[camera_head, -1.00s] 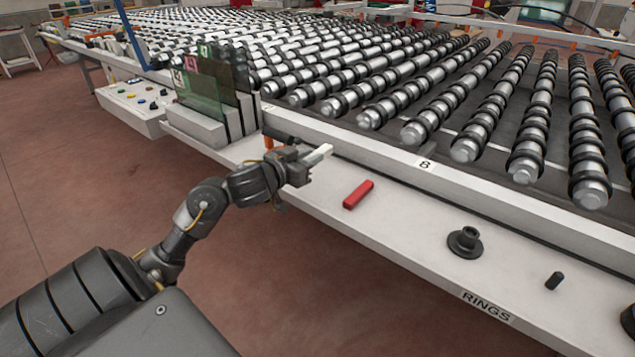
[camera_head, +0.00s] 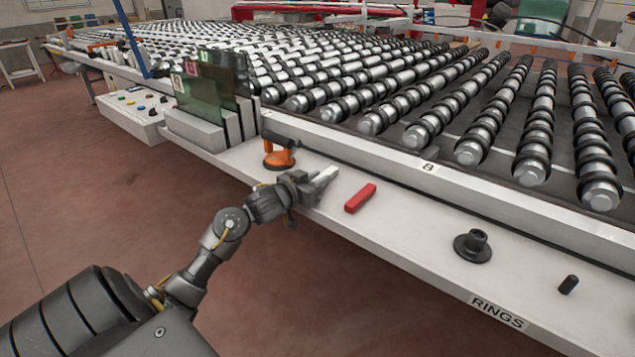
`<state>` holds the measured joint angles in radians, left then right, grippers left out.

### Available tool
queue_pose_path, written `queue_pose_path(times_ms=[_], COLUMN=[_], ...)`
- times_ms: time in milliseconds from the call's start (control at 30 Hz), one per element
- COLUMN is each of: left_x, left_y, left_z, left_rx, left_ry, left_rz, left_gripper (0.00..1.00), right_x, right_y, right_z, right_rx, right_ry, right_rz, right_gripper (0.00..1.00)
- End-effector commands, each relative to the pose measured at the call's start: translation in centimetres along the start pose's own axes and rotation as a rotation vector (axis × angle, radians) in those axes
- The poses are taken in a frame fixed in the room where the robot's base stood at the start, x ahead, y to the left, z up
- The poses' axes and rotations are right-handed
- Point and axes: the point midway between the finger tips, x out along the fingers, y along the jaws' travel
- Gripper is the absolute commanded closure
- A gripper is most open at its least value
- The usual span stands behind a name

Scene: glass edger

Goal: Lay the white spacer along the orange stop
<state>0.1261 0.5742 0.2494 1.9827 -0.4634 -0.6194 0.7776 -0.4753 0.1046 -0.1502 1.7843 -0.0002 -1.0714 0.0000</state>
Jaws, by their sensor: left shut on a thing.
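My left gripper (camera_head: 308,184) is shut on the white spacer (camera_head: 326,174), a short light bar that sticks out past the fingertips to the right. The gripper is low over the white ledge, left of the red bar; I cannot tell whether the spacer touches the ledge. An orange piece with a black handle (camera_head: 279,157) stands on the ledge just behind the gripper. I cannot tell whether it is the orange stop. My right gripper is not in view.
The white ledge (camera_head: 400,228) runs along the roller table. It carries a red bar (camera_head: 360,198), a black flanged ring (camera_head: 472,246) and a small black peg (camera_head: 568,285). Glass panes (camera_head: 208,85) stand in a rack at left, beside a button panel (camera_head: 134,106).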

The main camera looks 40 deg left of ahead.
Motion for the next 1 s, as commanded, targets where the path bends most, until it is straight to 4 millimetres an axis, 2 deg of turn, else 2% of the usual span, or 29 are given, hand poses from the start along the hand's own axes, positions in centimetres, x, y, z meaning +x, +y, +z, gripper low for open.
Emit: queue_pose_path(times_ms=[367, 400, 533, 867, 1000], left_x=[0.0, 0.0, 0.0, 0.0, -1.5], left_y=[0.0, 0.0, 0.0, 0.0, 0.0], left_z=[0.4, 0.3, 0.3, 0.0, 0.0], left_rx=[-0.001, -0.001, -0.001, 0.000, 0.001], left_ry=[0.001, 0.001, 0.001, 0.001, -0.002], left_rz=[0.000, 0.000, 0.000, 0.000, 0.000], left_gripper=[0.98, 0.73, 0.56, 0.55, 0.55], right_x=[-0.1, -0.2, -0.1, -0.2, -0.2], right_y=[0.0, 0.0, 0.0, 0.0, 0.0], right_z=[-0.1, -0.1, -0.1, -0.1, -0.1], right_rx=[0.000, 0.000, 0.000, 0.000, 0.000], right_ry=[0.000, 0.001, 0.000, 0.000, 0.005], right_rz=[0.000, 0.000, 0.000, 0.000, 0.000], right_gripper=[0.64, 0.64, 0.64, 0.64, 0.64])
